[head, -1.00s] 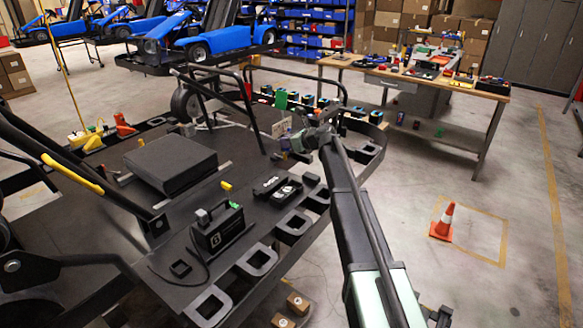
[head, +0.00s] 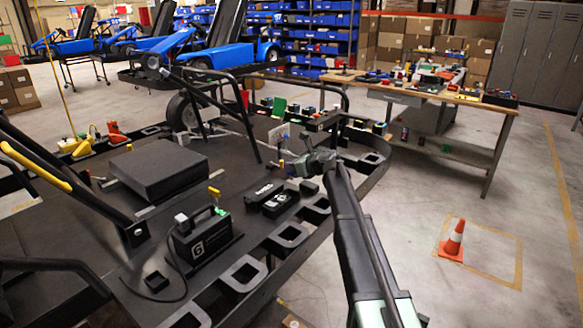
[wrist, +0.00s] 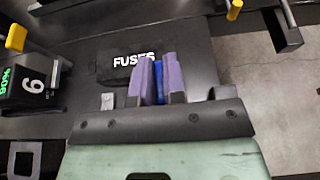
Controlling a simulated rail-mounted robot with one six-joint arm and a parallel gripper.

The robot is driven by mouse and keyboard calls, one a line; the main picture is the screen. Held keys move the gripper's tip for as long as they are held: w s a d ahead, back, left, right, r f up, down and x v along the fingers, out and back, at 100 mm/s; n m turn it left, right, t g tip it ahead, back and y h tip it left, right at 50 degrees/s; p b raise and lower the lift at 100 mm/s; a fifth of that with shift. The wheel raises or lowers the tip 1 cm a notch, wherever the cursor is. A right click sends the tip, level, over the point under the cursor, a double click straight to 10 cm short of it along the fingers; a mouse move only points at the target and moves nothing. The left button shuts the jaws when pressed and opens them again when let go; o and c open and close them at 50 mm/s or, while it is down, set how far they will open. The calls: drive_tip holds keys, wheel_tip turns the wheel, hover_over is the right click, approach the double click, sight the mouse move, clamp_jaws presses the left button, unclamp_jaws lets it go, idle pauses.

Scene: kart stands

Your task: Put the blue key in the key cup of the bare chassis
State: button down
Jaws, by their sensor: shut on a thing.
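My gripper (wrist: 157,85) has two purple fingers shut on the blue key (wrist: 158,80), of which only a narrow blue strip shows between them. In the head view my gripper (head: 296,170) is small and dark above the right part of the bare chassis (head: 140,225), and the key cannot be made out there. In the wrist view the fingers are in front of a black box marked FUSES (wrist: 120,62). I cannot pick out the key cup for certain in either view.
Square holders line the chassis edge. A workbench (head: 440,95) stands behind. Open floor with a cone (head: 453,240) lies to the right.

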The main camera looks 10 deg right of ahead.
drive_tip(key=shift+f+b, duration=2.9)
drive_tip(key=shift+f, duration=0.3)
drive_tip(key=c, duration=1.1)
unclamp_jaws()
drive_tip(key=p+v, duration=0.4)
drive_tip(key=v, duration=0.7)
